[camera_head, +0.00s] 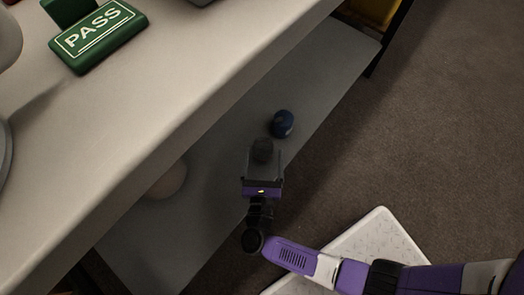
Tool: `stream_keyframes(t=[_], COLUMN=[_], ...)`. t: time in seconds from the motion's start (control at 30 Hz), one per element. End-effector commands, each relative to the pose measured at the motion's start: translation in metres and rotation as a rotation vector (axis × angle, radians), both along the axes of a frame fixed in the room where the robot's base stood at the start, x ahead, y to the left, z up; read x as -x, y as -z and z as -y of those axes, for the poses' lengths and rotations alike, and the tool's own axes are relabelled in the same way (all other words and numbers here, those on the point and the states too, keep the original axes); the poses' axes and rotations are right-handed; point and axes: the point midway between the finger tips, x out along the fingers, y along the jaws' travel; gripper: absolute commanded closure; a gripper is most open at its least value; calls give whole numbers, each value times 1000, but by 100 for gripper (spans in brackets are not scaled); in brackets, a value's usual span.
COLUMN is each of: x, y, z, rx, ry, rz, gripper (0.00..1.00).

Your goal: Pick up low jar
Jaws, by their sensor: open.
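My gripper (262,155) reaches over the lower shelf with its jaws open. A small dark blue, rounded jar-like object (282,123) sits on the lower shelf just beyond the fingertips, up and to the right, apart from the gripper.
The lower shelf (325,70) lies under a pale tabletop (190,90), whose edge overhangs it. A pale round object (166,181) on the shelf is partly hidden by that edge. A green PASS sign (98,37) lies on the tabletop. Open carpet (430,120) is at right.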

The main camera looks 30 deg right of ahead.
Motion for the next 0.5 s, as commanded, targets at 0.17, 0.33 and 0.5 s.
stream_keyframes(t=[0.17, 0.33, 0.5], x=[-16, -38, -50], y=[0, -1, -2], z=[10, 22, 31], rx=[0, 0, 2], ry=[2, 1, 0], rz=[2, 1, 1], gripper=[16, 16, 16])
